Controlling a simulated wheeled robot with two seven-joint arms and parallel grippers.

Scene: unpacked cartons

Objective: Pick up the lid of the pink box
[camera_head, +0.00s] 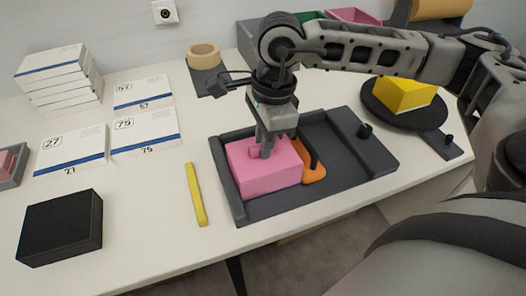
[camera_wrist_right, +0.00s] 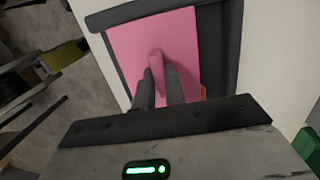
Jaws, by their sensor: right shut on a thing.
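The pink box (camera_head: 265,172) sits in the left part of a dark grey tray (camera_head: 350,165) on the white table, with its pink lid (camera_wrist_right: 145,38) on top. A pink knob (camera_wrist_right: 157,65) stands up from the lid. My right gripper (camera_head: 266,147) reaches down from above and is shut on this knob. In the right wrist view its two fingers (camera_wrist_right: 160,92) are on either side of the knob. Whether the lid is apart from the box cannot be told. My left gripper is not in view.
An orange tool (camera_head: 314,173) lies beside the box in the tray. A yellow strip (camera_head: 196,194) and a black box (camera_head: 60,227) lie to the left. A yellow block (camera_head: 404,94) is on a round dark plate at right. White cartons (camera_head: 58,75) are stacked at the back left.

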